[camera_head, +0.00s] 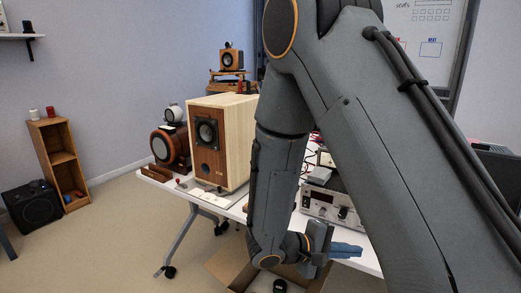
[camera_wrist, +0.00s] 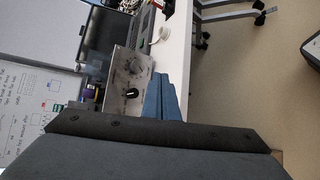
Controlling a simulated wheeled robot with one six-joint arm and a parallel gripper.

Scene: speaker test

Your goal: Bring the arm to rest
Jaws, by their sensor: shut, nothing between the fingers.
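My arm (camera_head: 375,130) fills the middle and right of the head view, bent downward. My gripper (camera_head: 350,250) is at its lower end, with blue fingers closed together and pointing right, in front of the white table (camera_head: 366,262). The gripper holds nothing. Its blue fingers also show in the wrist view (camera_wrist: 163,98), in front of a silver instrument with a dark knob (camera_wrist: 132,92). Whether the fingers touch anything is hard to tell.
A large wooden speaker (camera_head: 207,145) stands on the table left of my arm. A silver instrument (camera_head: 330,208) sits behind the gripper. An open cardboard box (camera_head: 228,268) is on the floor below. A small wooden shelf (camera_head: 52,160) and black speaker (camera_head: 32,208) stand far left.

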